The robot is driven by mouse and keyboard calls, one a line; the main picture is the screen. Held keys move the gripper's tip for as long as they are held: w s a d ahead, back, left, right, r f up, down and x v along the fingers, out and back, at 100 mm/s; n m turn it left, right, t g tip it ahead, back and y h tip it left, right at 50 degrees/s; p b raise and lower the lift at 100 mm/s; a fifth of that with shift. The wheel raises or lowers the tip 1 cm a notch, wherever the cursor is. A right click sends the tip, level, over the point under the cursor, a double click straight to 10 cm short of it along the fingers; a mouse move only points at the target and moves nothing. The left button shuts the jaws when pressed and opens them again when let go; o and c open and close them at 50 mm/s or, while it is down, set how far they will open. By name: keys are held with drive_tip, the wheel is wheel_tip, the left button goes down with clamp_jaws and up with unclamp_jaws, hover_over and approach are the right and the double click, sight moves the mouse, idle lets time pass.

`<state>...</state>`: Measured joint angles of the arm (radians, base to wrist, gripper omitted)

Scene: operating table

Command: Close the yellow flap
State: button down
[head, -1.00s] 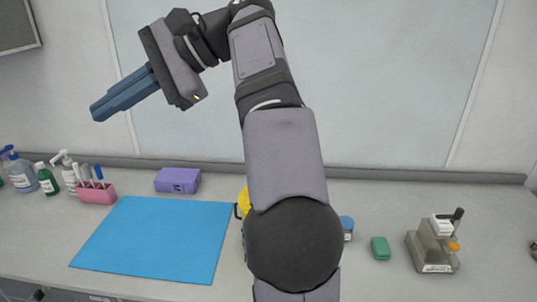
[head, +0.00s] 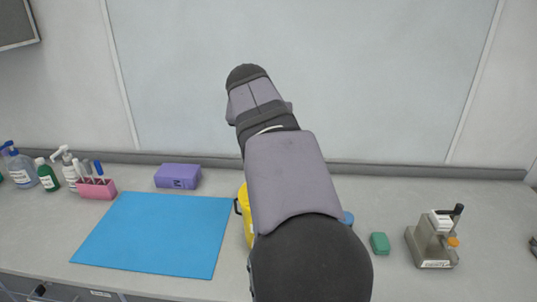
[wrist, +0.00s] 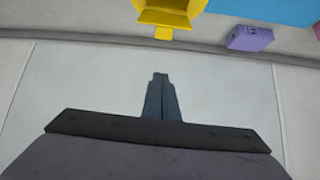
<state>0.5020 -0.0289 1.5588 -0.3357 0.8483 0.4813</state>
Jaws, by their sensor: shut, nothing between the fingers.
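A yellow container (wrist: 168,4) shows at the top edge of the wrist view, cut off by the frame. A yellow flap (wrist: 163,18) with a small tab appears to stick out from it, toward my gripper. In the head view only a sliver of the yellow container (head: 248,226) shows, with a dark handle at its left. My arm hides the rest. My gripper (wrist: 160,76) is shut and empty, with its fingers together and apart from the yellow flap. In the head view the gripper is hidden behind my arm.
A blue mat (head: 155,235) lies left of the yellow container. A purple box (head: 178,176), a pink holder (head: 97,189) and bottles stand behind and left of it. A green box (head: 380,243) and a grey device (head: 434,240) stand to the right. The wall is behind.

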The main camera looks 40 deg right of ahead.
drive_tip(key=shift+f, duration=0.1)
drive_tip(key=w+d+f+p, duration=0.1)
drive_tip(key=f, duration=0.1)
drive_tip(key=w+d+f+p, duration=0.1)
drive_tip(key=f, duration=0.2)
drive_tip(key=w+d+f+p, duration=0.1)
drive_tip(key=f+p, duration=0.1)
drive_tip(key=shift+d+f, duration=0.25)
drive_tip(key=shift+f, duration=0.15)
drive_tip(key=shift+s+a+f, duration=0.25)
drive_tip(key=shift+a+f, duration=0.1)
drive_tip(key=shift+s+a+f+b, duration=0.1)
drive_tip(key=shift+f+b, duration=0.2)
drive_tip(key=shift+b, duration=0.6)
